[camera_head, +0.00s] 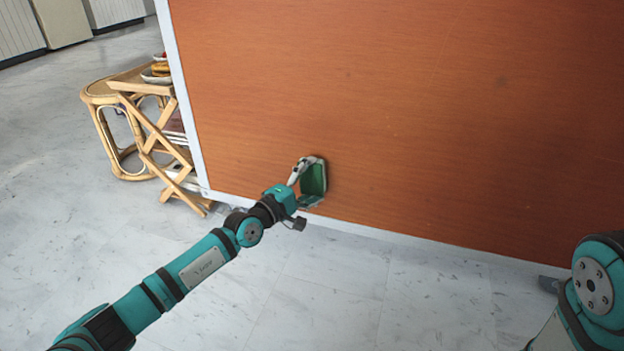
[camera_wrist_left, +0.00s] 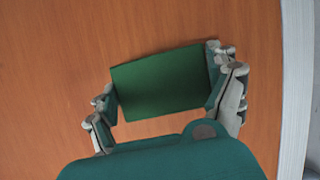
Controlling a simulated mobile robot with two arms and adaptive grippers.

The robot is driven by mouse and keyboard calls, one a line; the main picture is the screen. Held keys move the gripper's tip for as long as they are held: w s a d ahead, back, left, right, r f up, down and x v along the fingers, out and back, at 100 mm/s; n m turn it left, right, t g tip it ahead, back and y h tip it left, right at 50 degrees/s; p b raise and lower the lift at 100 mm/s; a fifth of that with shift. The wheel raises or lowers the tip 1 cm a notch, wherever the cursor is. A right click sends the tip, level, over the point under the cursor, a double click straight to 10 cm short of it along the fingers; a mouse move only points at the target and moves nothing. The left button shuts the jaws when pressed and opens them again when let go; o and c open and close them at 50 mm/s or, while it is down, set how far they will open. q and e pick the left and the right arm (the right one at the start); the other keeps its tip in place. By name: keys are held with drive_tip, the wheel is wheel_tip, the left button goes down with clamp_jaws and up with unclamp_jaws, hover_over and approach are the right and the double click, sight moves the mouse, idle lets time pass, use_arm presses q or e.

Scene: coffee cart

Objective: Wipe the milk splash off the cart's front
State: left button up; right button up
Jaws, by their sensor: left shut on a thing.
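The cart's front (camera_head: 400,110) is a large orange-brown wood panel. My left gripper (camera_head: 309,180) is low on the panel, towards its left edge, shut on a green pad (camera_head: 314,180). In the left wrist view the pad (camera_wrist_left: 160,82) is a flat green rectangle between the two fingers of my left gripper (camera_wrist_left: 165,90). It lies close against the panel (camera_wrist_left: 60,60); I cannot tell whether it touches. I see no clear milk splash on the visible panel; the part behind the pad is hidden. My right gripper is not in view.
A pale trim strip (camera_head: 400,237) runs along the panel's bottom edge, and another strip (camera_wrist_left: 294,90) shows in the left wrist view. A rattan stool (camera_head: 100,110) and folding wooden stand (camera_head: 158,130) with dishes are left of the cart. The pale tiled floor (camera_head: 330,290) is open in front.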

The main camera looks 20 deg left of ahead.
use_arm(q)
drive_tip(key=s+p, duration=0.3)
drive_tip(key=shift+s+r, duration=0.2)
drive_tip(key=shift+s, duration=0.1)
drive_tip(key=shift+s+a+p, duration=0.1)
drive_tip(key=shift+s+p, duration=0.4)
drive_tip(key=shift+s, duration=0.25)
drive_tip(key=shift+s+f, duration=0.2)
drive_tip(key=shift+s, duration=0.1)
drive_tip(key=shift+s, duration=0.1)
drive_tip(key=s+p, duration=0.2)
drive_tip(key=shift+s, duration=0.4)
